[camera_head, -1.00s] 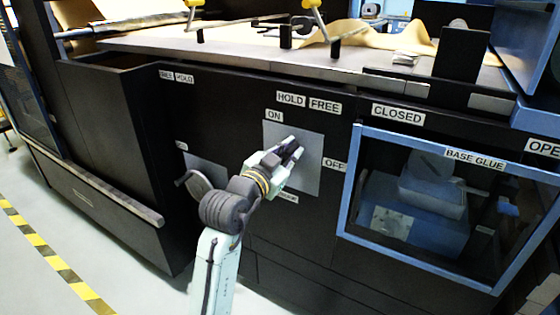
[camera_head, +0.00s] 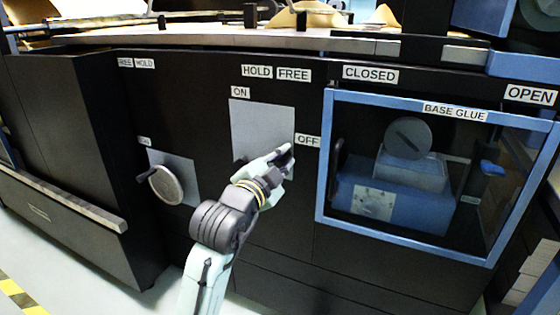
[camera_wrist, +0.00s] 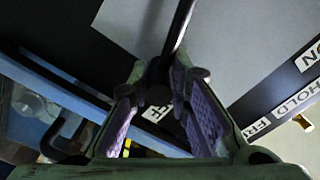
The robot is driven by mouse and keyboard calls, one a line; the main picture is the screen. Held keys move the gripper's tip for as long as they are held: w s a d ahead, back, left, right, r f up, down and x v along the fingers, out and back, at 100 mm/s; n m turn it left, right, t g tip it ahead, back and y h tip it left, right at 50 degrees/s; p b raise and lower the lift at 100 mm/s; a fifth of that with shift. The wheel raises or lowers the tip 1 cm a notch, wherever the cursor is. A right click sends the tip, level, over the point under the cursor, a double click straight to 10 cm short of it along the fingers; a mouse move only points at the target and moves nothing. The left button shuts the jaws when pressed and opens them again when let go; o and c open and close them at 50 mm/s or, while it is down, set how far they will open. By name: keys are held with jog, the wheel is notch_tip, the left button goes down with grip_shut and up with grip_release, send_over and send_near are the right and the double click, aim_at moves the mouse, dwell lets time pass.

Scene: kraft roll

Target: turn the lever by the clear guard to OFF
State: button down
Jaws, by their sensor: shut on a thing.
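The lever (camera_wrist: 181,27) is a dark rod on a grey plate (camera_head: 262,125), left of the blue-framed clear guard (camera_head: 324,165). The plate has an ON label (camera_head: 240,92) at its top left and an OFF label (camera_head: 307,141) at its right edge. My gripper (camera_head: 287,157) is at the plate's right edge, just below and left of OFF. In the wrist view, the lever's dark end lies between my purple-padded fingers (camera_wrist: 162,78), which are shut on it. My gripper hides the lever in the head view.
A round-handled control (camera_head: 166,185) on another grey plate is to the left. Behind the guard is a blue glue unit (camera_head: 385,195). HOLD and FREE labels (camera_head: 276,73) and a metal table edge (camera_head: 240,42) are above.

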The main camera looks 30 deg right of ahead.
jog(key=shift+d+f, duration=0.1)
jog(key=shift+f, duration=0.2)
jog(key=c, duration=1.5)
grip_release()
jog(key=shift+c, duration=0.2)
jog(key=shift+r, duration=0.1)
jog(key=v, duration=0.7)
jog(key=shift+s+a, duration=0.15)
jog(key=shift+a, duration=0.15)
